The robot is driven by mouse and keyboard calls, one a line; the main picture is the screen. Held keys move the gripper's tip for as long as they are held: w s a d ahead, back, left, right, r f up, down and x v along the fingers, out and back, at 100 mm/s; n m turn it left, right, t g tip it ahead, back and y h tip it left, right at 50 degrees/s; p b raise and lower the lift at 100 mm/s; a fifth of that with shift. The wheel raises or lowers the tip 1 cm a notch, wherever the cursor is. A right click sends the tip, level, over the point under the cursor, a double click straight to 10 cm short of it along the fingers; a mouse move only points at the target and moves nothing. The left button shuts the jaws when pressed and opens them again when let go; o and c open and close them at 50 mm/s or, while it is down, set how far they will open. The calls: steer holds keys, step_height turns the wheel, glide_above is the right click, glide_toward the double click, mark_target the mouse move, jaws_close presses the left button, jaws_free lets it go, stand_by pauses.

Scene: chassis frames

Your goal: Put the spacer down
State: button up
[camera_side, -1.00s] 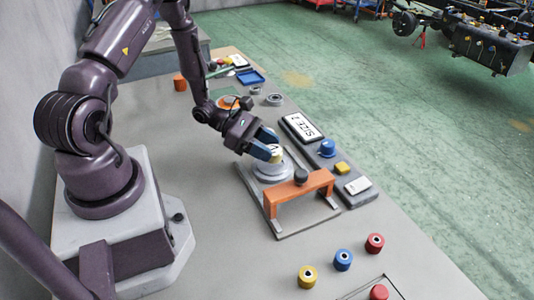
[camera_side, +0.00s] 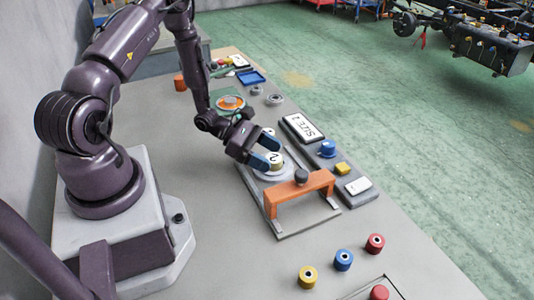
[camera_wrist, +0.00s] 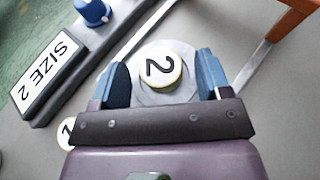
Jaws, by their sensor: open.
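The spacer (camera_side: 276,158) is a short cream-and-yellow disc with a black "2" on its top. It lies flat on a pale round seat (camera_side: 270,173) on the grey fixture plate. In the wrist view the spacer (camera_wrist: 161,68) is between my two blue fingers, with a visible gap at each side. My gripper (camera_side: 268,150) is open; its fingers straddle the spacer, and it also shows in the wrist view (camera_wrist: 163,78). The spacer's underside is hidden.
An orange bridge with a dark knob (camera_side: 301,177) spans the fixture close by. A "SIZE 2" sign (camera_side: 302,127), a blue knob (camera_side: 327,148) and a yellow block (camera_side: 342,168) line the fixture's right side. A "1" disc (camera_wrist: 66,134) lies nearby. Several coloured rollers stand in front.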

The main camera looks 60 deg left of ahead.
steer(key=v, duration=1.1)
steer(key=s+d+r+m+g+y, duration=0.1)
steer(key=s+d+r+m+y, duration=0.1)
steer(key=d+r+m, duration=0.3)
steer(key=s+d+r+m+g+y, duration=0.1)
steer(key=d+r+m+y, duration=0.3)
steer(key=r+m, duration=0.9)
steer(key=s+d+r+m+g+y, duration=0.2)
steer(key=s+d+r+m+y, duration=0.1)
steer(key=d+r+m, duration=0.4)
step_height(320, 180, up, 3)
steer(key=shift+s+d+f+m+y, duration=0.25)
steer(key=shift+s+m, duration=0.3)
steer(key=shift+m, duration=0.45)
